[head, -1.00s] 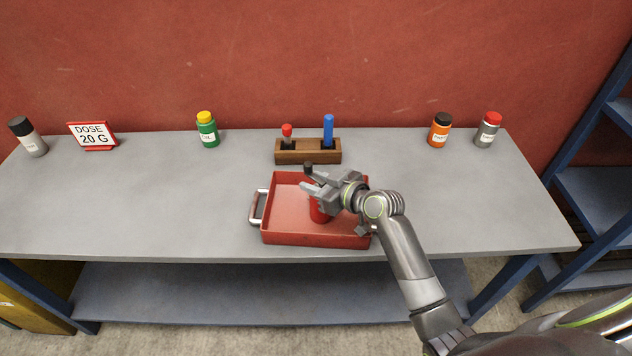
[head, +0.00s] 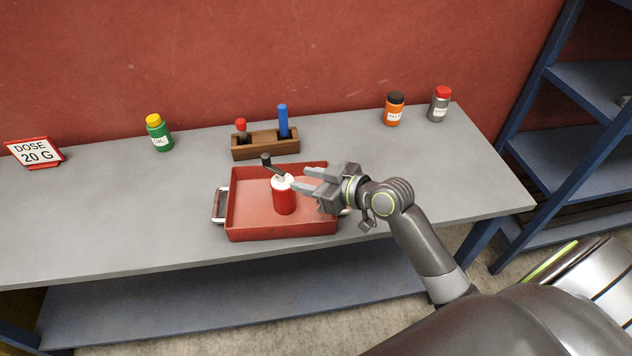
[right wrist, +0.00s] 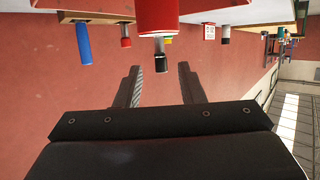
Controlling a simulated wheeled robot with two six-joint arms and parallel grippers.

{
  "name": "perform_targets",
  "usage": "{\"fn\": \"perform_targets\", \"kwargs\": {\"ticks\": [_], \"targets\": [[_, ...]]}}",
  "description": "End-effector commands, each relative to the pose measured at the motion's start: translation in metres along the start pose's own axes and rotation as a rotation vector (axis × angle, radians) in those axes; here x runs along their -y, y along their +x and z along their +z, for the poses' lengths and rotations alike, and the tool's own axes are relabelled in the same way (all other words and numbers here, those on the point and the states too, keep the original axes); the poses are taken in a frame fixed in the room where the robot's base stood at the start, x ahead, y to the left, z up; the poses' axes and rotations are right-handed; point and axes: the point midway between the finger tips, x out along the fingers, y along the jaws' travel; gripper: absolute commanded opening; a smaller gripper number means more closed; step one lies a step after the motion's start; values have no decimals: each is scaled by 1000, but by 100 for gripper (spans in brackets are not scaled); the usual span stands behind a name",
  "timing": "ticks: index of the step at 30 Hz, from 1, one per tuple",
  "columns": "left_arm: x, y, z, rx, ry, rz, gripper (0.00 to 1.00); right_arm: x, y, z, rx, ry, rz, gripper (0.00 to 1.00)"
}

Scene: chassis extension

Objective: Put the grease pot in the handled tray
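The grease pot, which I take to be the red can with a white top (head: 284,201), stands upright inside the red handled tray (head: 249,224). A dark-tipped handle sticks out of its top. My right gripper (head: 304,180) is open and empty, just right of the pot's top, fingers pointing left. In the right wrist view, which is upside down, the pot's red body (right wrist: 158,16) shows beyond the spread fingers, with nothing between them. The tray's left handle is visible; my right gripper partly hides the right one. My left gripper is not in view.
A wooden holder (head: 265,147) with a red-topped and a blue tool stands behind the tray. A green bottle (head: 159,134), an orange jar (head: 394,110), a grey jar (head: 439,105) and a dose sign (head: 35,153) line the back. The bench is clear left of the tray.

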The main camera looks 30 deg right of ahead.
Motion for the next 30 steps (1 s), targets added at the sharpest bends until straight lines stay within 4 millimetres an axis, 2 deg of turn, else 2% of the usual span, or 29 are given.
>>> {"fn": "perform_targets", "kwargs": {"ticks": [3,6,23,26,29,30], "targets": [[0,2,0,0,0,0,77,0,-14,1,2,-2,0,35],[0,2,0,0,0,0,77,0,-19,0,0,-1,-1,35],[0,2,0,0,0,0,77,0,-21,0,2,1,-1,35],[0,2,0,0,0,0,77,5,-26,12,38,9,7,35],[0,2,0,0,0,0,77,17,-41,45,147,33,35,35],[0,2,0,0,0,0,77,23,-51,63,211,52,56,35]]}}
